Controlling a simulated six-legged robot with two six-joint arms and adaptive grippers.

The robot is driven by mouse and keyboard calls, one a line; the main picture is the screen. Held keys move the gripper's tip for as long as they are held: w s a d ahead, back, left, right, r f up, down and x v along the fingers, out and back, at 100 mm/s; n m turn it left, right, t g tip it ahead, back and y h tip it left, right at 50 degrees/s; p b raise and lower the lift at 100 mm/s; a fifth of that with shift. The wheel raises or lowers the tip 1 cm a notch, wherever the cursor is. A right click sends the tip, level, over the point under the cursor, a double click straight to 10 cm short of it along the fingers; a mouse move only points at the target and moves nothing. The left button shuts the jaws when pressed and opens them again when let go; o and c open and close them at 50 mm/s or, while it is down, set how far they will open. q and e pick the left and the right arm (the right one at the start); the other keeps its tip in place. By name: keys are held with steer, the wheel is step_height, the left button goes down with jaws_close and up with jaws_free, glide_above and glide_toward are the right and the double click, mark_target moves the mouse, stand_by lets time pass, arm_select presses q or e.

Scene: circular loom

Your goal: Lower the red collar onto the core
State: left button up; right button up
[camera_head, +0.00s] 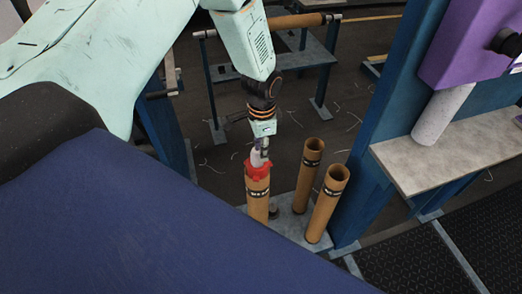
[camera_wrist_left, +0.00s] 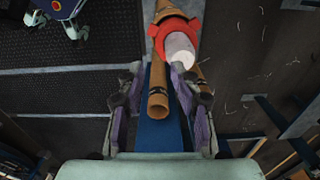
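The red collar (camera_head: 258,171) is at the top end of a tan core (camera_head: 257,200) that stands upright; it looks to sit around the core's rim. A pale grey cylindrical piece rises from the collar. In the left wrist view the red collar (camera_wrist_left: 179,25) is at the top, with the pale piece (camera_wrist_left: 180,48) pointing toward the camera, by the right fingertip. My left gripper (camera_head: 262,146) is just above the collar. In its wrist view the fingers (camera_wrist_left: 157,72) stand apart with an empty gap between them. My right gripper is in neither view.
Two more tan tubes (camera_head: 308,175) (camera_head: 328,203) stand right of the core on a grey base plate (camera_head: 290,225). A blue post and grey shelf (camera_head: 455,150) stand at right, below a purple unit (camera_head: 470,45). A blue rack with a tan roll (camera_head: 295,21) is behind.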

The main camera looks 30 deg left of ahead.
arm_select(q)
step_height(320, 180, up, 10)
stand_by(0.3)
stand_by(0.6)
steer(key=s+d+f+n+t+h+b, duration=0.1)
steer(key=s+d+f+n+t+b, duration=0.15)
steer(key=f, duration=0.45)
steer(key=s+d+f+n+t+b, duration=0.1)
steer(key=s+d+f+n+b, duration=0.1)
steer(key=f+n+b, duration=0.3)
steer(key=s+d+f+n+g+b, duration=0.1)
steer(key=s+f+g+b, duration=0.2)
steer(key=s+f+b, duration=0.8)
steer(key=s+f, duration=1.1)
steer(key=s, duration=0.3)
steer(key=shift+d+f+y, duration=0.15)
steer(key=shift+f+y, duration=0.15)
steer(key=shift+f, duration=0.05)
steer(key=shift+s, duration=0.15)
